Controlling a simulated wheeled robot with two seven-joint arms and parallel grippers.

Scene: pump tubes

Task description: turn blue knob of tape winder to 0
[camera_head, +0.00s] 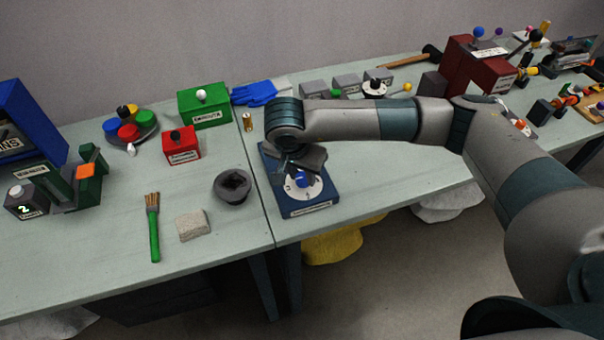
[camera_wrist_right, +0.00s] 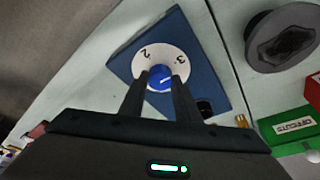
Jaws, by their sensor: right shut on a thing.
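The tape winder is a flat blue box (camera_head: 325,190) with a white round dial (camera_head: 313,189) and a blue knob (camera_head: 301,180) at the dial's middle. It lies near the table's front edge. In the wrist view the knob (camera_wrist_right: 161,81) sits between the two dark fingers of my right gripper (camera_wrist_right: 159,88), which is shut on it. The numbers 2 and 3 show on the dial (camera_wrist_right: 163,58) there; the dial's near part is hidden by the fingers. In the head view my right gripper (camera_head: 300,165) reaches down over the dial. My left gripper is not in view.
A grey bowl-like part (camera_head: 233,186) stands left of the winder. A sponge-like block (camera_head: 192,225) and a green brush (camera_head: 153,225) lie further left. A red box (camera_head: 181,146), a green box (camera_head: 204,106) and blue gloves (camera_head: 255,93) are behind. Bare table lies to the right.

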